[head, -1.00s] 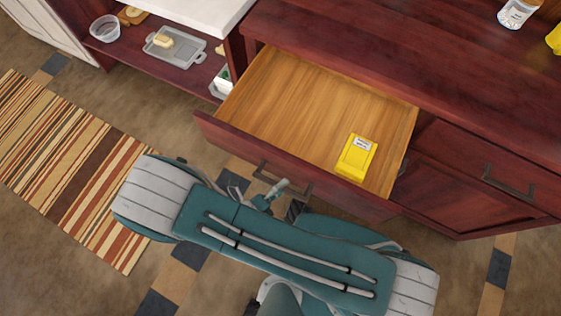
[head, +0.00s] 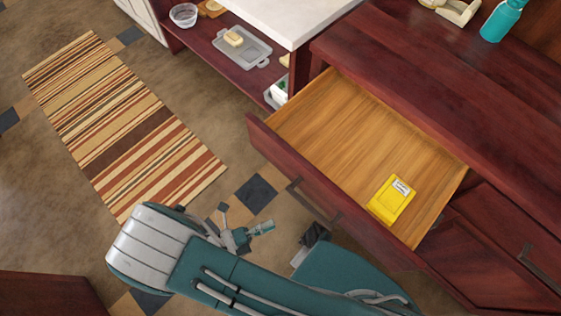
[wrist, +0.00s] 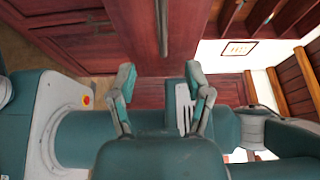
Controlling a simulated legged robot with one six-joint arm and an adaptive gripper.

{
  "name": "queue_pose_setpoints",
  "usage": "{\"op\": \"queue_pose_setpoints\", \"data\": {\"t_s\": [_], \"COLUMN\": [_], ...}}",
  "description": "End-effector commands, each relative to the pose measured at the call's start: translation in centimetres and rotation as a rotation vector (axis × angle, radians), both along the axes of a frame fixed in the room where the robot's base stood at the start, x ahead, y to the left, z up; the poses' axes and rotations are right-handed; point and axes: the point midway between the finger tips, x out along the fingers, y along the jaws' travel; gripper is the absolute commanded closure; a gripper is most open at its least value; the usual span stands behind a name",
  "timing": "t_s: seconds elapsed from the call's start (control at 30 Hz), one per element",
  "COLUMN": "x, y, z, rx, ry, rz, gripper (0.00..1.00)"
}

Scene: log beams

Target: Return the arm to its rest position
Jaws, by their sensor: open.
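My gripper (wrist: 160,85) is open in the wrist view, its two fingers apart with nothing between them. In the head view my gripper (head: 250,234) shows small beside my folded teal and grey arm, over the floor in front of the open drawer. A yellow box (head: 391,201) with a white label lies inside the drawer near its front right corner. The gripper is outside the drawer and apart from the box.
The open wooden drawer (head: 350,130) juts from the dark red cabinet close to my arm. A shelf at the upper left holds a grey tray (head: 258,52) and a clear bowl (head: 184,14). A striped rug (head: 120,120) lies on open floor at left. A teal bottle (head: 502,20) stands on the counter.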

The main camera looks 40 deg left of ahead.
Motion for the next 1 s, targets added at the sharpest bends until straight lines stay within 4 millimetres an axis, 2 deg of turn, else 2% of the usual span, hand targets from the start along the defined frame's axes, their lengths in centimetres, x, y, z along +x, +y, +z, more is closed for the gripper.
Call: {"op": "queue_pose_setpoints", "data": {"t_s": [0.6,0.77,1.0], "x": [0.1,2.2,6.9], "y": [0.1,0.2,-0.7], "z": [0.3,2.5,7.0], "rx": [0.017,0.157,0.476], "ry": [0.002,0.011,-0.019], "rz": [-0.014,-0.142,-0.436], "gripper": [0.36,0.36,0.36]}}
